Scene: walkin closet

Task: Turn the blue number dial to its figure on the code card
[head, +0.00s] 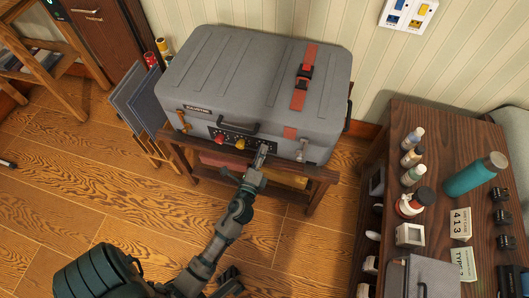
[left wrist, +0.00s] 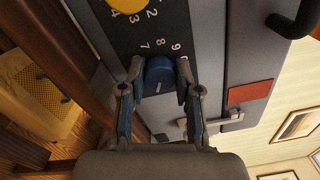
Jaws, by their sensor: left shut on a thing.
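The blue number dial (left wrist: 160,72) is on a dark number plate (left wrist: 135,28) in the left wrist view. My left gripper (left wrist: 160,80) is shut on it, one finger on each side. A pale mark shows on the dial's face; figures 6 to 9 show around it. In the head view my left gripper (head: 264,149) is at the front of the grey case (head: 240,75) and covers the blue dial. The red dial (head: 220,139) and yellow dial (head: 240,143) are left of it. A card reading 413 (head: 460,224) stands on the cabinet at right; I cannot tell whether it is the code card.
The case lies on a wooden stand (head: 322,175). A dark wooden cabinet (head: 440,140) at right bears bottles and a teal flask (head: 475,174). A white plate with coloured patches (head: 408,14) is on the wall.

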